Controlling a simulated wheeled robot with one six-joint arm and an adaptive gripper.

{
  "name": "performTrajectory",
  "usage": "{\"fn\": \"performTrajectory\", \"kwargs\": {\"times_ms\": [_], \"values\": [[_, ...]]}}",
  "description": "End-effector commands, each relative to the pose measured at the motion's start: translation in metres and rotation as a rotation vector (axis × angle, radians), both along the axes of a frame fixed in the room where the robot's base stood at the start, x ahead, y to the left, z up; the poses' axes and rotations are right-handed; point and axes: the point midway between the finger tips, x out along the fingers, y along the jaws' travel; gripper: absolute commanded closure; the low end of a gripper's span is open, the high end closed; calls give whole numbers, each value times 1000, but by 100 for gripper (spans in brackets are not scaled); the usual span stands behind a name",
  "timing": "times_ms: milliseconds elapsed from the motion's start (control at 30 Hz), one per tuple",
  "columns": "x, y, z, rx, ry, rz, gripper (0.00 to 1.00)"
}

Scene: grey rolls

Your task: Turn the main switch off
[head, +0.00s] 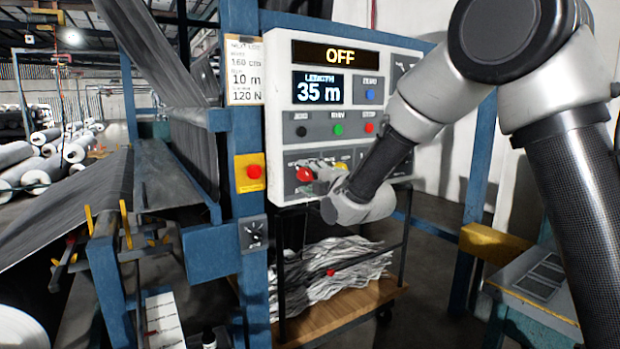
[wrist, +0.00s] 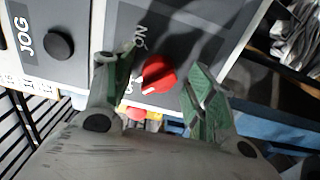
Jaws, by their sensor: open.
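The main switch (wrist: 158,73) is a red rotary knob on the grey panel. In the wrist view its white mark points to the lower left, beside a label mostly hidden by a finger; the ON label (wrist: 140,38) is above. In the head view the red knob (head: 304,174) shows low on the panel, partly covered by my gripper (head: 322,183). My gripper (wrist: 160,64) is open, with one green-padded finger on each side of the knob. I see gaps between pads and knob, but cannot judge depth. The panel display (head: 337,54) reads OFF.
A black JOG button (wrist: 58,46) is near the left finger. Green (head: 338,129) and red (head: 369,128) buttons sit higher on the panel. A red button on a yellow box (head: 254,171) is left of it. A cart (head: 340,309) with crumpled sheets stands below.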

Motion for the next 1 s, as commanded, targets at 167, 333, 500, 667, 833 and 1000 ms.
{"fn": "performTrajectory", "kwargs": {"times_ms": [167,333,500,667,833,1000], "values": [[-16,-11,0,-1,1,0,45],[-48,-32,1,0,0,0,45],[-77,-52,0,0,0,0,45],[-94,-63,0,0,0,0,45],[-99,-67,0,-1,1,0,45],[-99,-67,0,-1,1,0,45]]}}
